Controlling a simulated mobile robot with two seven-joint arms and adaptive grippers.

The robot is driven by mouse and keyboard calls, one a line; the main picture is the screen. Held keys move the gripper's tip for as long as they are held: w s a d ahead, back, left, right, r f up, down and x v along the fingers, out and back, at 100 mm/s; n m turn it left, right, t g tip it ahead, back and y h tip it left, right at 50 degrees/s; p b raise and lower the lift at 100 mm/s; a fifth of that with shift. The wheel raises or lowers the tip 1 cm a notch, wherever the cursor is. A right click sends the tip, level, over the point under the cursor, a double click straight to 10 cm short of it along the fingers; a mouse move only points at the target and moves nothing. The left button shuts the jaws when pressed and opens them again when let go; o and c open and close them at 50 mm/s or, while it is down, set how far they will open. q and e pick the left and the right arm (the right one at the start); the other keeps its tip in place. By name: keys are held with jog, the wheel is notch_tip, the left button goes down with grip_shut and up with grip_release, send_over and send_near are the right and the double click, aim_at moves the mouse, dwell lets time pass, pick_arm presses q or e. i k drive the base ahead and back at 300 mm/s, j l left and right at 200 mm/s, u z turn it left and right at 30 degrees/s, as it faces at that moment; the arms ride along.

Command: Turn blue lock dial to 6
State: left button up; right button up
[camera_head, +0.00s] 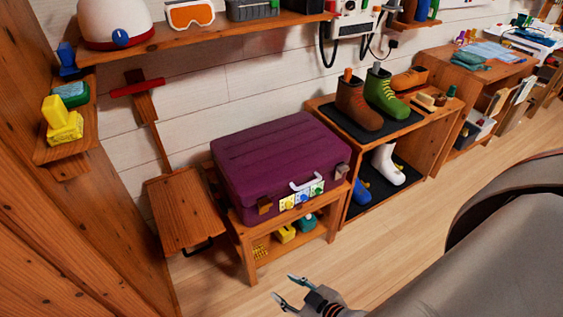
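A purple suitcase (277,158) lies on a low wooden stand. Its front has a white handle (306,183) and small lock dials below it. The blue lock dial (303,198) is in the middle, between a yellow dial (288,203) and a green dial (317,189). The dial numbers are too small to read. My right gripper (283,287) is at the bottom centre, in front of and below the suitcase, apart from it. Its fingers are spread and empty. My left gripper is not in view.
The wooden stand (247,240) holds small yellow and teal items on its lower shelf. A shoe rack (330,112) with boots stands to the right. A wooden shovel (184,210) leans at the left. Open floor lies between.

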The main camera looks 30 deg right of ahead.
aim_at(304, 198)
jog(key=z, duration=1.15)
jog(key=u, duration=0.4)
jog(key=l+u, duration=0.4)
jog(key=i+l+u, duration=0.1)
jog(key=l+u, duration=0.5)
jog(key=l, duration=0.35)
jog(key=k+l+u, duration=0.1)
jog(key=l, duration=0.35)
jog(key=k+l+u, duration=0.15)
jog(key=l, duration=0.3)
jog(key=k+l+u, duration=0.15)
jog(key=l, duration=0.35)
jog(key=k+l, duration=0.1)
jog(key=l, duration=0.35)
jog(key=k+l, duration=0.1)
jog(key=l, duration=0.35)
jog(key=k+l, duration=0.1)
jog(key=l, duration=0.3)
jog(key=k+l, duration=0.1)
jog(key=l, duration=0.35)
